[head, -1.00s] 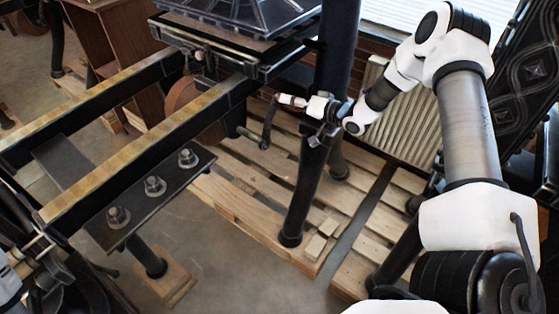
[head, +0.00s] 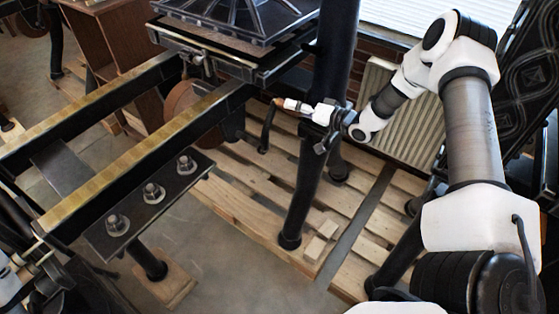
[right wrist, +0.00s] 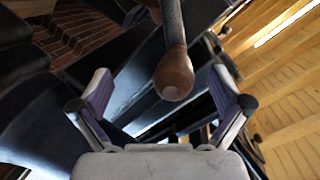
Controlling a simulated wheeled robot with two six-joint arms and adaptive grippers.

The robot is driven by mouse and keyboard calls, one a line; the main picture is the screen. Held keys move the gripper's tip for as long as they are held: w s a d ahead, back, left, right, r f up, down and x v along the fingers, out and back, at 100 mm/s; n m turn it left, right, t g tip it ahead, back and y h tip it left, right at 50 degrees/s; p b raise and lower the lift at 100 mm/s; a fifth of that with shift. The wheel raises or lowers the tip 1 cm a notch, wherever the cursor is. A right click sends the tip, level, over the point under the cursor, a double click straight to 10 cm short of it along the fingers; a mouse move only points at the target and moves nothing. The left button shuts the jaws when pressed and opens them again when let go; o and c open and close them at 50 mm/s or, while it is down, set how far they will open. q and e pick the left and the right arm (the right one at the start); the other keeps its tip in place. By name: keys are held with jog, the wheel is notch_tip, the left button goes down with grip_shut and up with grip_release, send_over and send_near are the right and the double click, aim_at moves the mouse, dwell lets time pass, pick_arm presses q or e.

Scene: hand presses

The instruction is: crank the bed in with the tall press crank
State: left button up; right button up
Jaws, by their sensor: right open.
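The tall press crank (head: 267,130) is a dark arm below the press, at the end of a short shaft, with a wooden handle (head: 277,102) at its top. In the right wrist view the rounded wooden handle (right wrist: 174,76) lies between the spread fingers of my right gripper (right wrist: 165,95). The fingers stand apart from it on both sides. In the head view the right gripper (head: 288,103) reaches in from the right to the handle. Only part of my left arm shows at the lower left edge.
A dark upright post (head: 308,190) stands close to my right gripper and wrist. Wooden pallets (head: 245,200) lie below, with small wood blocks (head: 320,240) on them. A bolted plate (head: 150,195) sits beside the near rail. A ribbed radiator (head: 400,125) stands behind my right arm.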

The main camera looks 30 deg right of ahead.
jog(key=p+v, duration=0.4)
jog(key=v, duration=0.2)
jog(key=shift+s, duration=0.2)
jog(key=shift+a+r, duration=0.1)
